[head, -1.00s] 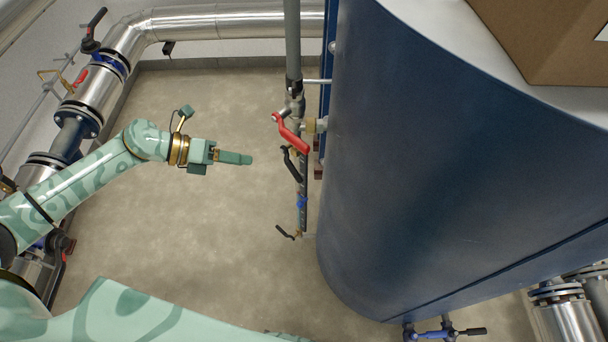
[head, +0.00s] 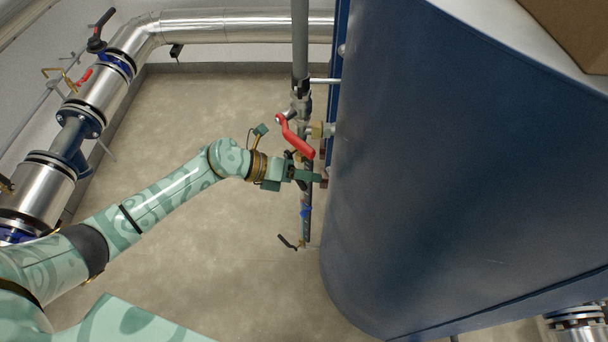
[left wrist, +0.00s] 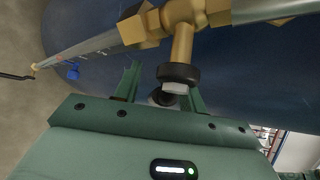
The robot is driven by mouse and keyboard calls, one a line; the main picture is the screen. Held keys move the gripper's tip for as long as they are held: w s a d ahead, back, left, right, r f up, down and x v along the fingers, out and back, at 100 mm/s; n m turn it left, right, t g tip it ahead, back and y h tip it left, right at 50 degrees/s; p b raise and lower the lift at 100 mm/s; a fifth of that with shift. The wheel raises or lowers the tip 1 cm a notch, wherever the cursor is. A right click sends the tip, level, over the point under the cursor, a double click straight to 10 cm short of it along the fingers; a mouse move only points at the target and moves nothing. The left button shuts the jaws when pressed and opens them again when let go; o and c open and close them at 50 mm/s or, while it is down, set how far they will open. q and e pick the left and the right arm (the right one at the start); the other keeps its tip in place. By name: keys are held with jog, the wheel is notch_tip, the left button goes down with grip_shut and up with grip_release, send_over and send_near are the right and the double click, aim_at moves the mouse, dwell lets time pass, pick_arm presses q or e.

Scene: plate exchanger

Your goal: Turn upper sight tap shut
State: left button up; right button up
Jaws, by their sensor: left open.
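My left gripper (head: 307,176) is at the sight pipe beside the blue tank in the head view, just below the red lever (head: 295,137). In the left wrist view the open gripper (left wrist: 162,88) has its two fingers apart. A brass tap (left wrist: 182,40) with a black round handle part (left wrist: 178,74) shows between and just beyond the fingers. Whether a finger touches it I cannot tell. In the head view the gripper mostly hides this black-handled tap. I cannot tell for sure which tap is the upper sight one. My right gripper is not in view.
The blue tank (head: 440,180) stands close to the right of the gripper. A small black lever (head: 288,242) and a blue fitting (head: 305,211) sit lower on the pipe. Insulated pipes (head: 100,95) run along the left wall. The floor between is clear.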

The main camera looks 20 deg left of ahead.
pick_arm(q)
jog(key=shift+c, duration=0.3)
grip_shut()
